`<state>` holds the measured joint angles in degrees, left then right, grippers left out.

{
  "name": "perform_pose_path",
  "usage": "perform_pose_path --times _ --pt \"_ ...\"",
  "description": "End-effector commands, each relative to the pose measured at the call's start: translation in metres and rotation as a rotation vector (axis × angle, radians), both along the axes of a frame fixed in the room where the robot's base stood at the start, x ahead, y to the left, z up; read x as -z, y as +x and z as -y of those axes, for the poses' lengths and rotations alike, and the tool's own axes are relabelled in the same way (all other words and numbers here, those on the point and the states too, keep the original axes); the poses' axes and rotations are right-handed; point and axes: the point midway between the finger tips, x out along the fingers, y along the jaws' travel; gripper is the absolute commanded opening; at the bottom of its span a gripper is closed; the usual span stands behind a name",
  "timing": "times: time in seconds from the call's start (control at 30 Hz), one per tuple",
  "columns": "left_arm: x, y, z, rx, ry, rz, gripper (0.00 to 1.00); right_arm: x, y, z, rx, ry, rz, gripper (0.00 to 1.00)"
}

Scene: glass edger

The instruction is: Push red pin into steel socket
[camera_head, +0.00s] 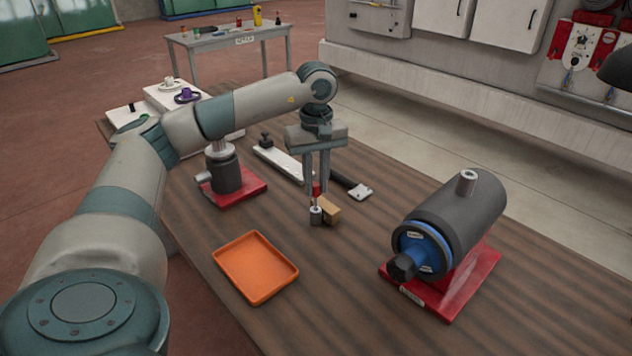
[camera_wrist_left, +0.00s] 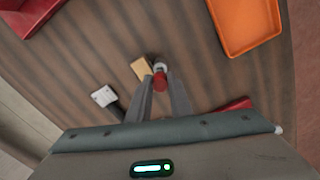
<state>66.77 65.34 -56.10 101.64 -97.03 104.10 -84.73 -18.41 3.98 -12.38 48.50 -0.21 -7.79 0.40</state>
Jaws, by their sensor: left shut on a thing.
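My left gripper (camera_head: 317,186) points straight down over the middle of the wooden table and is shut on the red pin (camera_head: 316,189). The pin stands upright between the fingertips. The steel socket (camera_head: 316,215) is a small grey cylinder directly below the pin, next to a small wooden block (camera_head: 330,209). In the left wrist view the red pin (camera_wrist_left: 160,82) shows between the fingertips, with the socket (camera_wrist_left: 159,66) just beyond it, partly hidden. I cannot tell whether the pin's lower end is inside the socket. My right gripper is not in view.
An orange tray (camera_head: 256,267) lies front left of the socket. A dark cylindrical machine on a red base (camera_head: 452,284) stands to the right. Behind the gripper lie a white bar (camera_head: 280,160) and a dark-handled tool (camera_head: 360,191). Another red-based device (camera_head: 233,190) stands to the left.

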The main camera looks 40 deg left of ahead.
Motion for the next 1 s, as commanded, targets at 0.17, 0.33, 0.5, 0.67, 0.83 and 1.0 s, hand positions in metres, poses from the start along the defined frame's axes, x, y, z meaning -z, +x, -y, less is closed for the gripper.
perform_pose_path --times 0.17,0.33,0.5,0.67,0.83,1.0 --pt "0.0000 0.0000 0.0000 0.000 0.000 0.000 0.00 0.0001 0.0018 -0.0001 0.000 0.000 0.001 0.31" --pt "0.0006 -0.0001 0.0002 0.000 0.000 0.000 0.00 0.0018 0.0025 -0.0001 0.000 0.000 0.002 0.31" --pt "0.0000 -0.0002 0.0001 0.000 0.000 0.000 0.00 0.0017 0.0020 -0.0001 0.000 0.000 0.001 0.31" --pt "0.0000 -0.0002 0.0001 0.000 0.000 0.000 0.00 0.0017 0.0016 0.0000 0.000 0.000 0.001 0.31" --pt "0.0005 -0.0001 0.0002 0.000 0.000 0.000 0.00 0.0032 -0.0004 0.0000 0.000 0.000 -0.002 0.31" --pt "0.0001 -0.0002 0.0000 0.000 0.000 -0.001 0.00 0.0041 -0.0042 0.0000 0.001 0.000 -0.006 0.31"
